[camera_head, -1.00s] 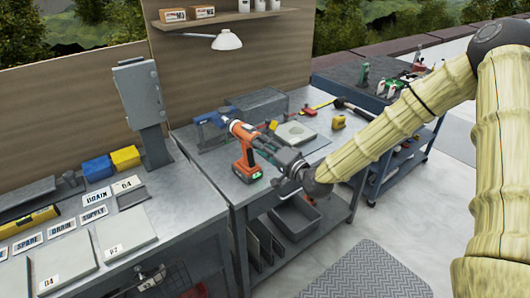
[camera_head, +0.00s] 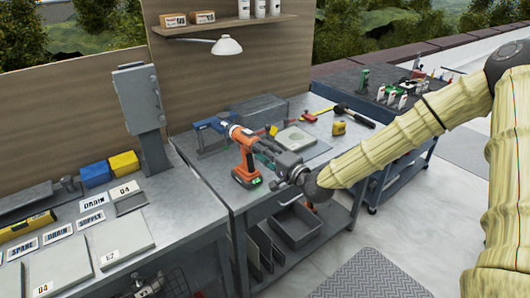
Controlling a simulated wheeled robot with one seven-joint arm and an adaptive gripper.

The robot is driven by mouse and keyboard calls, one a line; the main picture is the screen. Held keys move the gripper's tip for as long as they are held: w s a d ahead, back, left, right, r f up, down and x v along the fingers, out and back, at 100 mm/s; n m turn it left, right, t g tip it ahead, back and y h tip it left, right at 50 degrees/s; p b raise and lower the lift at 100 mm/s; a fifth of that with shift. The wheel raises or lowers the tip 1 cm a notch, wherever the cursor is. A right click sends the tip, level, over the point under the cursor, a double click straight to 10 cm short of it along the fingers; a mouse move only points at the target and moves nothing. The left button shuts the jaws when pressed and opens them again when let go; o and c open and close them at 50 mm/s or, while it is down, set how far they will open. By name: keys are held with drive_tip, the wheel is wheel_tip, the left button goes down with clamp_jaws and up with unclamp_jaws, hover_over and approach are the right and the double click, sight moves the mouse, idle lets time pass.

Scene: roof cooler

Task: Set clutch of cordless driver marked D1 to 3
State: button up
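An orange and black cordless driver (camera_head: 245,160) stands upright on its battery on the grey workbench (camera_head: 218,182), near the front left corner. Its head is at the top, beside a blue vise-like tool (camera_head: 208,132). My gripper (camera_head: 262,147) reaches in from the right, with its fingers at the upper right side of the driver's head. I cannot tell whether the fingers touch the driver or how far apart they are. The clutch ring, its numbers and any D1 mark are too small or hidden to read.
A yellow tape measure (camera_head: 339,128) and a hammer (camera_head: 355,115) lie to the right. A lamp (camera_head: 227,46) overhangs the bench. Labelled plates (camera_head: 120,240) cover the left bench.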

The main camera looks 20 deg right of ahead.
drive_tip(key=o, duration=0.4)
drive_tip(key=shift+c, duration=0.2)
drive_tip(key=v, duration=1.2)
drive_tip(key=s+a+f+n+g+h, duration=0.1)
drive_tip(key=s+a+f+n+g, duration=0.2)
drive_tip(key=f, duration=0.5)
drive_tip(key=s+a+f+g+h, duration=0.1)
drive_tip(key=s+f+g, duration=0.2)
drive_tip(key=s+f, duration=0.35)
drive_tip(key=s+a+f+n+g, duration=0.2)
drive_tip(key=f+g, duration=0.1)
drive_tip(key=f, duration=0.7)
drive_tip(key=s+f+n+g+h, duration=0.1)
drive_tip(key=s+f+n+g, duration=0.1)
drive_tip(key=s+f, duration=0.3)
drive_tip(key=s+f+n+g+h, duration=0.2)
drive_tip(key=s+f, duration=0.3)
drive_tip(key=s, duration=0.7)
drive_tip(key=s+d+f+n+g+h, duration=0.1)
drive_tip(key=s+f+n+g+h, duration=0.1)
drive_tip(key=s+f, duration=0.3)
drive_tip(key=s+g, duration=0.1)
drive_tip(key=s, duration=0.2)
drive_tip(key=shift+s+f+g, duration=0.25)
drive_tip(key=shift+f+g, duration=0.05)
